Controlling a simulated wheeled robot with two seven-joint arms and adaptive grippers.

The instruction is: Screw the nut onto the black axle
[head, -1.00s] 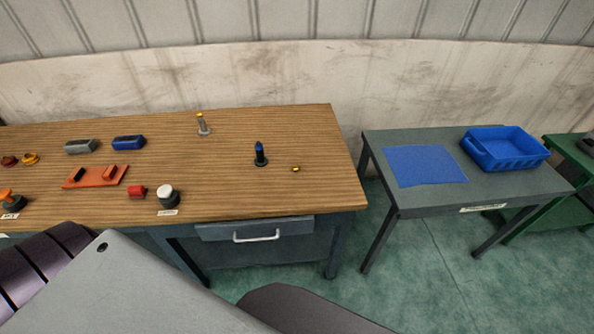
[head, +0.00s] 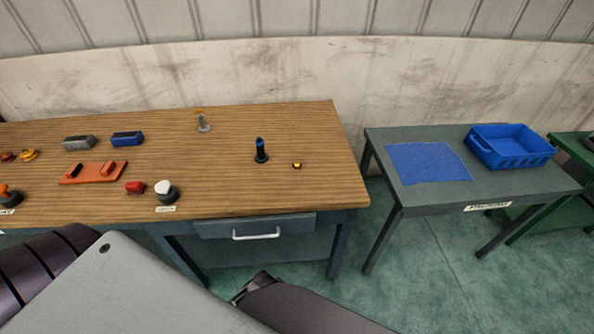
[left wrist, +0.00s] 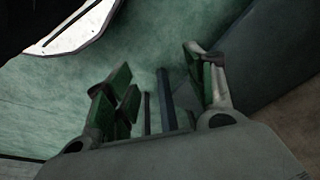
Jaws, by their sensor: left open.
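The black axle (head: 261,151) stands upright on a round dark base near the right end of the wooden table, with a blue tip. A small gold nut (head: 297,165) lies on the tabletop just right of it, apart from the axle. My left gripper (left wrist: 160,92) shows in the left wrist view, open with nothing between its fingers, above the green floor. In the head view, parts of my arm cover the bottom; the left fingertips cannot be made out there. My right gripper is not in view.
A grey axle with a yellow tip (head: 203,122) stands further back on the wooden table (head: 240,187). Left are grey and blue blocks, an orange plate (head: 92,174) and a white-topped knob (head: 166,191). A grey table right holds a blue mat (head: 428,163) and blue bin (head: 510,150).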

